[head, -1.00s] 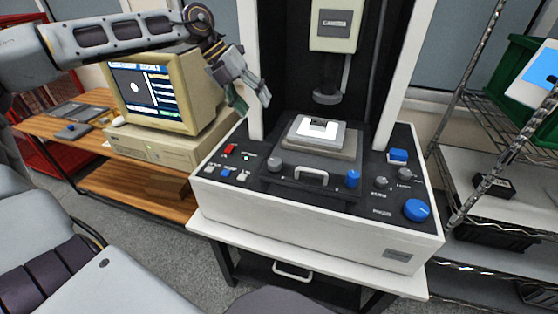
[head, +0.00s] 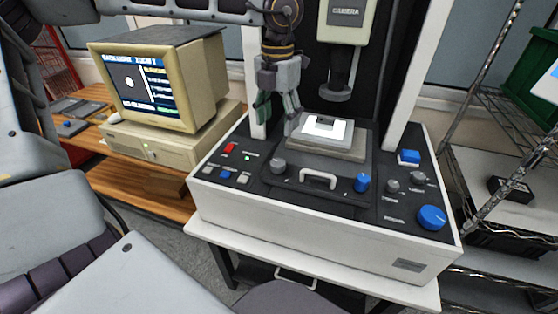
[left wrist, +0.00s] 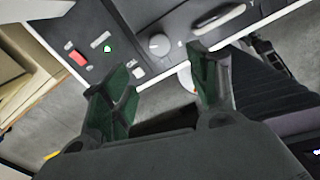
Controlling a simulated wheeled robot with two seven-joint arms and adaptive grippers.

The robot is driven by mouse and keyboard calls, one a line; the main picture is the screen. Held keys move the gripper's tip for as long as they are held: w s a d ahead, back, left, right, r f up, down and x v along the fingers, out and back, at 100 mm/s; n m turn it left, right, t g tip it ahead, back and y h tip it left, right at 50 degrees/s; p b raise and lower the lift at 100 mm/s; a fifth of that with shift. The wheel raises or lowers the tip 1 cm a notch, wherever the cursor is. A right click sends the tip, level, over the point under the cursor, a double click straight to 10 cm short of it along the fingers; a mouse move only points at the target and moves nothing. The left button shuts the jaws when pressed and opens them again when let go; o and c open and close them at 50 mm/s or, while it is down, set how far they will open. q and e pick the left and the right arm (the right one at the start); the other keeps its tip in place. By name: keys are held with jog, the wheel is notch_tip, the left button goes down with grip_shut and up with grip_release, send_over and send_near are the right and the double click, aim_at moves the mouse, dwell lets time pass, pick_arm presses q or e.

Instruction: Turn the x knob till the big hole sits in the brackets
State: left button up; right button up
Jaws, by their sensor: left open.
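My left gripper (head: 278,116) is open and empty, pointing down above the back left of the machine's panel. Its green-padded fingers (left wrist: 152,68) stand apart in the left wrist view. A grey knob (head: 277,166) is on the panel, lower than the fingers and apart from them; the left wrist view shows a grey knob (left wrist: 159,45) beyond the fingertips. A blue knob (head: 362,182) is right of the drawer-like handle. I cannot read which is the x knob. The monitor (head: 130,82) shows a white round spot; brackets are too small to make out. My right gripper is not in view.
A light plate (head: 326,128) lies on the stage under the camera head (head: 345,14). A handle (head: 318,179) stands out in front. A large blue knob (head: 432,217) and a blue button (head: 409,157) are at the right. White columns flank the stage.

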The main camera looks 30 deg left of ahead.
aim_at(278, 162)
pick_arm(q)
notch_tip(278, 162, down, 13)
jog(key=shift+r+b, duration=0.15)
jog(key=shift+b, duration=0.15)
jog(key=shift+f, duration=0.55)
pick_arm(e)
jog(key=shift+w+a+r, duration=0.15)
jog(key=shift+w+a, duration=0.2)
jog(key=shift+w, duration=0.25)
pick_arm(q)
jog(key=c, duration=1)
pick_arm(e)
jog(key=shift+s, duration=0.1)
